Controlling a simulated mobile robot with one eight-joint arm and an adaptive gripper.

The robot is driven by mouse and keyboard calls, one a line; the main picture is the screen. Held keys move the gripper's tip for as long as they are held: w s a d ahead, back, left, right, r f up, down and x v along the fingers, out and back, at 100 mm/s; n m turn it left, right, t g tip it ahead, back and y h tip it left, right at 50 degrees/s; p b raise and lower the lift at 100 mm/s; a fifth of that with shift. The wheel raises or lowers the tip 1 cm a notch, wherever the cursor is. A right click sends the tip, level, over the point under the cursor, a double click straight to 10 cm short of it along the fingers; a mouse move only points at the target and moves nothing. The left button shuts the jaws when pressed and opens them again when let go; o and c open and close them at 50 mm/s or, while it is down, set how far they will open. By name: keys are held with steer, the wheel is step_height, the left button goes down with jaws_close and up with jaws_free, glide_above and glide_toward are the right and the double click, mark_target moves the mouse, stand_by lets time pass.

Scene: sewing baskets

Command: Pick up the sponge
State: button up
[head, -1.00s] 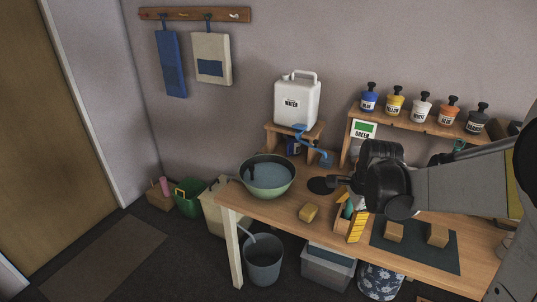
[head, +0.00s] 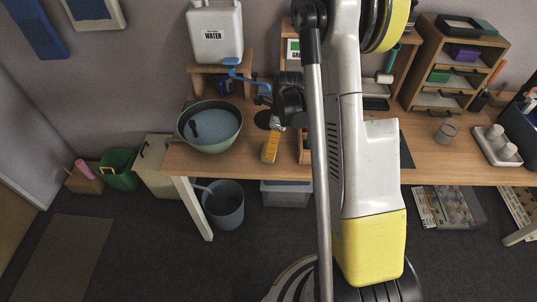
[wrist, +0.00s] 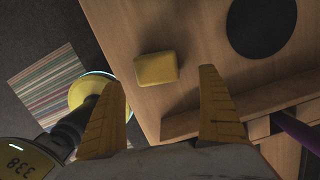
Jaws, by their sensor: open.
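The sponge (wrist: 156,69) is a small yellow block on the wooden table (wrist: 200,60). In the wrist view it lies beyond and between my two fingertips, near the table's edge, with bare wood around it. My gripper (wrist: 162,80) is open, its yellow ridged fingers spread wider than the sponge, with nothing held.
A green bowl (head: 212,128) of water stands left of my gripper. A dark disc (wrist: 262,24) lies on the table near the sponge. A wooden organizer (head: 304,148) is partly hidden by my arm. A grey bucket (head: 224,205) stands on the floor below.

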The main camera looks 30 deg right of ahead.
steer(key=f, duration=0.1)
steer(key=a+f+b, duration=0.1)
steer(key=f, duration=0.1)
steer(key=f+b, duration=0.1)
steer(key=shift+w+a+f, duration=0.25)
steer(key=shift+w+f, duration=0.1)
steer(key=shift+w, duration=0.05)
steer(key=shift+r, duration=0.1)
steer(key=c, duration=1)
steer(key=shift+c, duration=0.2)
step_height(320, 180, up, 10)
steer(key=p, duration=0.4)
steer(key=shift+c, duration=0.5)
